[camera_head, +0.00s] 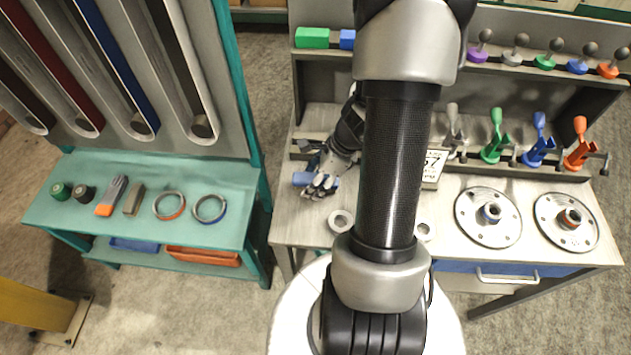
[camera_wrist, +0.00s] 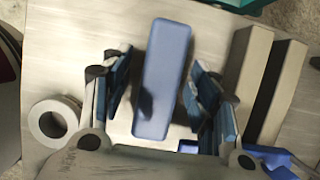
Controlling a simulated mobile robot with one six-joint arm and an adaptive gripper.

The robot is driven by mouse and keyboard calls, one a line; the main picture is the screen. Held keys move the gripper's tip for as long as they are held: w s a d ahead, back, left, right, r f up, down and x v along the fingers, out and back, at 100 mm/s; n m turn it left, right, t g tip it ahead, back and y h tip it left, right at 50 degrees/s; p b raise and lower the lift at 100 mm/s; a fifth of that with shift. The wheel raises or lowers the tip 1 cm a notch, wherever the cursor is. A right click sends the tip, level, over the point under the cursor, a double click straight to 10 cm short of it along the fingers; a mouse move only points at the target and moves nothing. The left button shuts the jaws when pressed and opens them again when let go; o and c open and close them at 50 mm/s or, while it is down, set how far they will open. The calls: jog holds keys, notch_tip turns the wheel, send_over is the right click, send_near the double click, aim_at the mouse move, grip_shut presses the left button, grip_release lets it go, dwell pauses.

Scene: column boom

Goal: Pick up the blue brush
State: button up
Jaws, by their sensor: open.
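The blue brush (camera_wrist: 165,75) shows from above in the wrist view as a long, rounded blue block, and no bristles can be made out. My gripper (camera_wrist: 160,88) is open, with one finger on each side of the block and a gap visible on both sides. A shadow falls on the block's lower left part. In the head view, my gripper (camera_head: 323,184) is low over the left part of the workbench, and a blue piece (camera_head: 303,179) shows beside its fingers. My arm hides part of the bench there.
A grey ring (camera_wrist: 54,121) lies left of my gripper, and two beige bars (camera_wrist: 262,80) lie close on the right. Blue pieces (camera_wrist: 268,155) sit by the right finger. The workbench (camera_head: 450,243) also holds round flanges (camera_head: 488,232) and colored clamps (camera_head: 497,150). A teal table (camera_head: 140,225) stands left.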

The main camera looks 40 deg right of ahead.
jog(key=shift+c, duration=0.2)
jog(key=c, duration=1.2)
jog(key=shift+o, duration=0.2)
notch_tip(320, 180, up, 20)
jog(key=p, duration=1)
jog(key=shift+r, duration=0.25)
